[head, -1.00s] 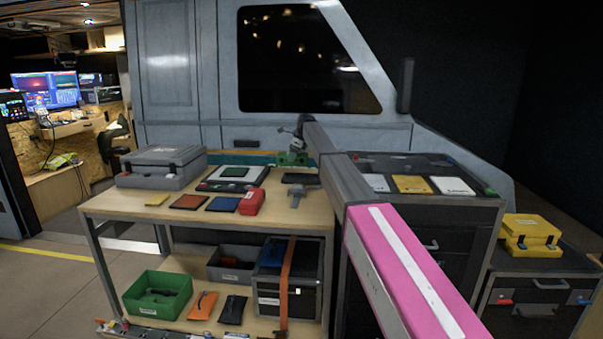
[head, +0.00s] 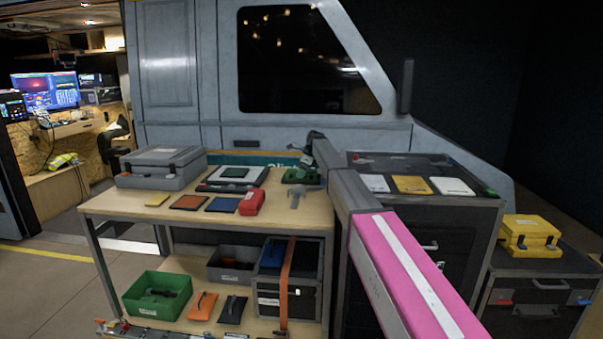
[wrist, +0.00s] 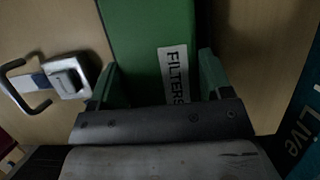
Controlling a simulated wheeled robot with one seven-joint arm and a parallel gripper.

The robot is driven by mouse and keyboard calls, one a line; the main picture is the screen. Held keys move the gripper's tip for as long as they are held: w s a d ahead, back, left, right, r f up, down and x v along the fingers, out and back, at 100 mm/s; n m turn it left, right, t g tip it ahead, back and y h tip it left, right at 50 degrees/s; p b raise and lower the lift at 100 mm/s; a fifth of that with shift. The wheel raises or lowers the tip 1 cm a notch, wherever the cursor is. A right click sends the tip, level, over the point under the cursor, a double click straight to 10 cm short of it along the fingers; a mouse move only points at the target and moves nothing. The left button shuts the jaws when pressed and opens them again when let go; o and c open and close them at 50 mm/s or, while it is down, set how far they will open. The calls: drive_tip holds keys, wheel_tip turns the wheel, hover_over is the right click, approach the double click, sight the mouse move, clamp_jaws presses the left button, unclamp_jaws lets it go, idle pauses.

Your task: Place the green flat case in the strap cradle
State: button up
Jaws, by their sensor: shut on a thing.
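The green flat case (wrist: 145,35) has a white FILTERS label and sits between the two green fingers of my gripper (wrist: 158,82). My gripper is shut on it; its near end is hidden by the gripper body. In the head view the green case (head: 298,177) is at the back right of the wooden bench, below my gripper (head: 306,165). The case covers the spot of the dark strap cradle, which is mostly hidden. The cradle's strap buckle (head: 296,196) lies in front of it and also shows in the wrist view (wrist: 66,78). I cannot tell whether the case rests in the cradle.
A red case (head: 251,202), blue (head: 222,205) and orange (head: 190,202) flat pieces and a tray with a green panel (head: 208,187) lie to the left. A grey case (head: 160,168) stands further left. A dark cabinet (head: 420,215) stands at the right.

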drive_tip(key=o, duration=1.2)
drive_tip(key=shift+f, duration=0.1)
drive_tip(key=shift+o, duration=0.2)
drive_tip(key=v, duration=1.2)
